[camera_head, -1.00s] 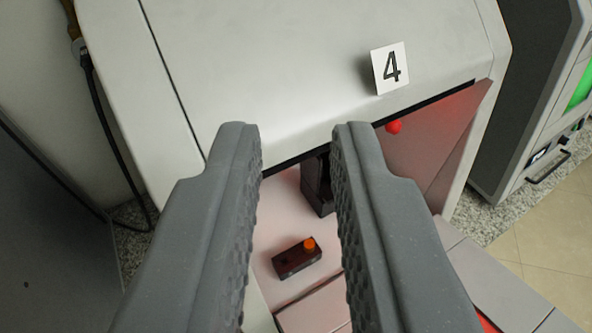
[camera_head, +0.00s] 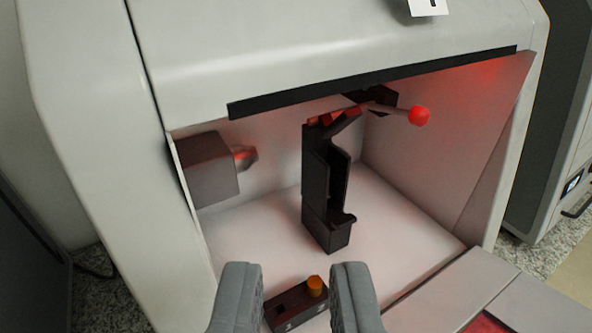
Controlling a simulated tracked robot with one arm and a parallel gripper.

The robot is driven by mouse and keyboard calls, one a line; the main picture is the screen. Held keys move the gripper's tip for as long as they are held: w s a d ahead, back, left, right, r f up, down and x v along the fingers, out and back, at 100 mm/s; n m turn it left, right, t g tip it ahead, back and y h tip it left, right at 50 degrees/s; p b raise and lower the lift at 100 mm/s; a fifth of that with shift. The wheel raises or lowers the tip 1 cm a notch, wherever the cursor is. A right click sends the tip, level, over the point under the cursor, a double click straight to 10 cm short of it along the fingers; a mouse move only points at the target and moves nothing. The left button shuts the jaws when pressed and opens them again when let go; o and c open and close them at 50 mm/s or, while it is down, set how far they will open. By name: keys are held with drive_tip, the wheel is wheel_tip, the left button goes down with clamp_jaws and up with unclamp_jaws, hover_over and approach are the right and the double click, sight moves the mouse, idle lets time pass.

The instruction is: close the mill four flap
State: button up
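Mill four (camera_head: 230,45) fills the middle of the view, its number card (camera_head: 428,8) cut off at the top edge. Its front opening is uncovered and shows the lit interior. A black strip (camera_head: 375,82) runs along the top edge of the opening; I cannot tell whether it is the flap's edge. A lever with a red ball knob (camera_head: 419,116) sticks out at the upper right of the opening. My gripper (camera_head: 297,270) is open and empty at the bottom of the view. Its fingers stand on either side of a dark box with an orange button (camera_head: 315,286), seen beyond them.
Inside the mill stand a black upright holder (camera_head: 328,190) and, at the left wall, a grey block (camera_head: 208,168). Another machine (camera_head: 560,130) stands close on the right. A ledge (camera_head: 450,290) lies at the front right. Speckled floor shows at both sides.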

idle(0.4)
clamp_jaws()
